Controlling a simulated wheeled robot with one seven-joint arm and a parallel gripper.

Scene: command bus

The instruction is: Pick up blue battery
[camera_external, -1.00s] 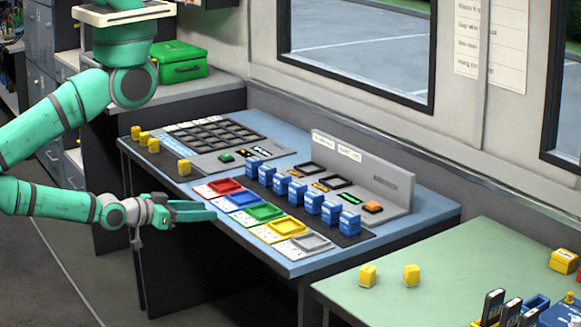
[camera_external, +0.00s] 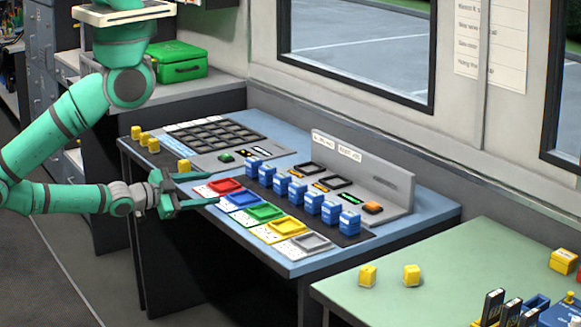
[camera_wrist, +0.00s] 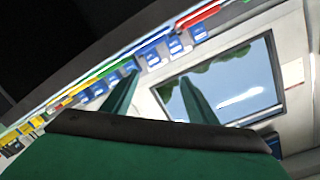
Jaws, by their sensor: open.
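A row of several blue batteries (camera_external: 297,193) stands upright on a dark strip along the middle of the blue console table. The row also shows, tilted, in the wrist view (camera_wrist: 153,60). My gripper (camera_external: 213,188) is open and empty at the table's left front edge, beside the red tray (camera_external: 225,185) and blue tray (camera_external: 243,199). Its fingers point right, toward the row, with a clear gap between them and the batteries. In the wrist view, the two green fingers (camera_wrist: 158,76) are spread apart with nothing between them.
Green, yellow and grey trays (camera_external: 265,213) line the table front. A yellow block (camera_external: 184,166) stands just behind my gripper. A raised grey panel (camera_external: 365,175) backs the battery row. A green table (camera_external: 420,240) with yellow blocks stands at right.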

